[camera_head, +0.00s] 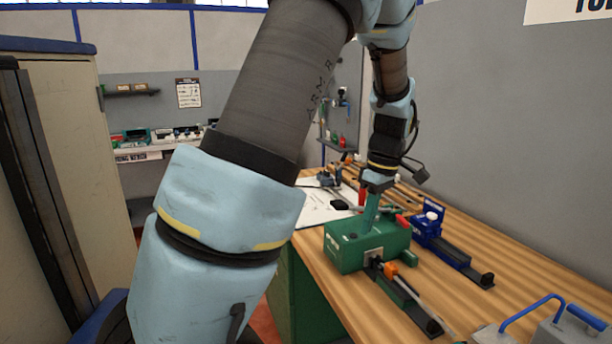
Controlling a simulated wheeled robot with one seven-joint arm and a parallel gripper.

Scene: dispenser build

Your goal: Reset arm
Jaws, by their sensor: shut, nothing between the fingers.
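My arm comes down from the top of the head view, and its end hangs over the workbench. My gripper (377,186) is at the lower end of the wrist, pointing down and shut on nothing. It is right at the upright green part of a green dispenser (357,250) on the bench. Whether it touches that part cannot be told from this angle. The fingertips are small and hard to make out.
A blue device (440,240) stands right of the dispenser on the wooden bench (520,265). A grey box with a blue handle (585,318) is at the front right. Papers (318,204) and small tools lie behind. A tall cabinet (75,140) stands at left.

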